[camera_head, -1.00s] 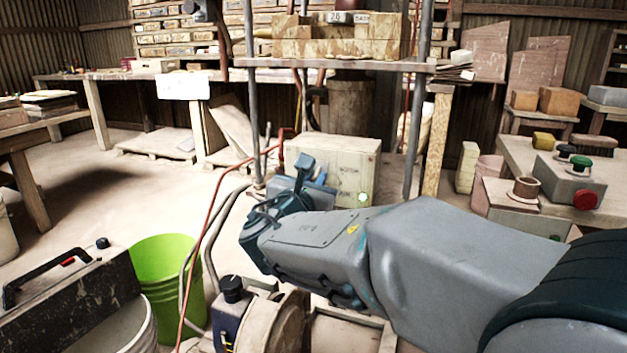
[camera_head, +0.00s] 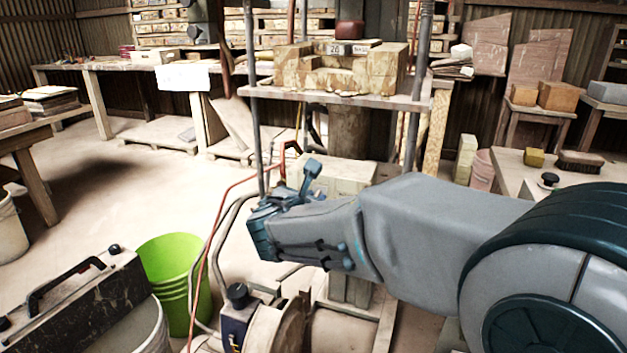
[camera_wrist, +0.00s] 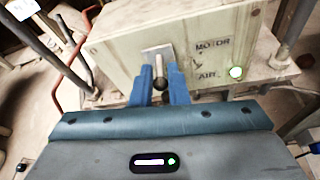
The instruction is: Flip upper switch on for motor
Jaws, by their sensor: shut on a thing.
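The pale control box (camera_wrist: 120,50) carries the words MOTOR (camera_wrist: 212,45) and, below it, AIR (camera_wrist: 207,75). A switch lever (camera_wrist: 159,68) sticks out from a metal plate left of these words, with a dark knob end. My gripper (camera_wrist: 163,90) has its two blue fingers shut on this lever, one on each side. A lower switch is not visible, as the fingers and palm cover that part. In the head view the box (camera_head: 350,175) is largely hidden behind my arm, and my gripper (camera_head: 312,168) is in front of it.
Metal posts and a shelf (camera_head: 340,95) with a wooden mould stand over the box. A hose (camera_head: 225,195) runs left of it, near a green bucket (camera_head: 172,265).

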